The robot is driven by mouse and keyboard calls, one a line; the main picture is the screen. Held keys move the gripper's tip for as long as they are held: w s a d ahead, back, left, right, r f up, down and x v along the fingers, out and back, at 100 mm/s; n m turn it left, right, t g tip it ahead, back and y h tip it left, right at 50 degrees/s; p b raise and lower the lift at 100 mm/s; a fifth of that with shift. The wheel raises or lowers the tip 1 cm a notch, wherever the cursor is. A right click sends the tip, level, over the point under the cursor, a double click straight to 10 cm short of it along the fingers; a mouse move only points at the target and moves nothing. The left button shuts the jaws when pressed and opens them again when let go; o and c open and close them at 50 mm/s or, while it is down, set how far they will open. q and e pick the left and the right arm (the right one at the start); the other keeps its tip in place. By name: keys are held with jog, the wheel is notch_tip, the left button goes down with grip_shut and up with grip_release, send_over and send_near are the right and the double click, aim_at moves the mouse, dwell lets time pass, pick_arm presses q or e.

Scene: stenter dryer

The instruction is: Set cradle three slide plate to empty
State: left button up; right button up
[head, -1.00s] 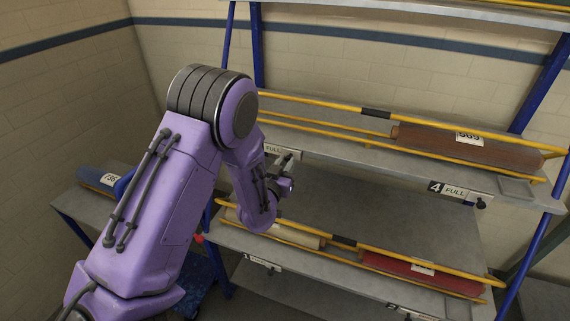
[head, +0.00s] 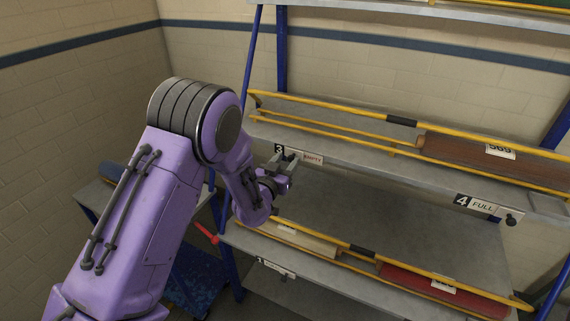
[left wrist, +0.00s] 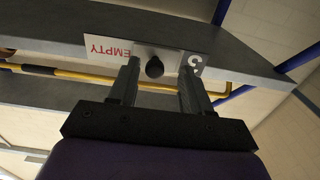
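Cradle three's slide plate (head: 313,158) is on the front edge of the middle shelf, right of the black number 3 (head: 279,149). It shows EMPTY in red, also readable in the left wrist view (left wrist: 106,47). A black knob (left wrist: 155,68) stands out from the plate. My left gripper (head: 290,161) is at the plate. In the left wrist view its two fingers stand apart on either side of the knob, with a visible gap on each side. My right gripper is in neither view.
Cradle four's plate (head: 483,206) reads FULL on the same shelf edge. A brown roll (head: 490,157) lies behind yellow rails above it. A cream roll (head: 303,240) and a red roll (head: 440,287) lie on the shelf below. Blue uprights (head: 236,180) frame the rack.

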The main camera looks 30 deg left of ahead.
pick_arm(q)
jog(key=shift+s+d+f, duration=0.1)
jog(key=shift+s+d, duration=0.05)
jog(key=shift+s, duration=0.15)
jog(key=s+b, duration=0.3)
jog(key=s, duration=0.7)
jog(key=shift+d, duration=0.25)
jog(key=shift+w, duration=0.1)
jog(key=s+f+n+g+y, duration=0.15)
jog(key=s+f+g, duration=0.3)
jog(key=f, duration=0.55)
jog(key=s+f+n+g, duration=0.35)
jog(key=s+f, duration=0.25)
jog(key=f, duration=0.4)
jog(key=s+d+f+g, duration=0.1)
jog(key=s+f+g, duration=0.2)
jog(key=s+f, duration=0.3)
jog(key=s+d+f+g, duration=0.1)
jog(key=s+f+g, duration=0.2)
jog(key=s, duration=1)
notch_tip(320, 180, down, 3)
jog(key=shift+s+r+n+g, duration=0.1)
jog(key=shift+s+n+g, duration=0.3)
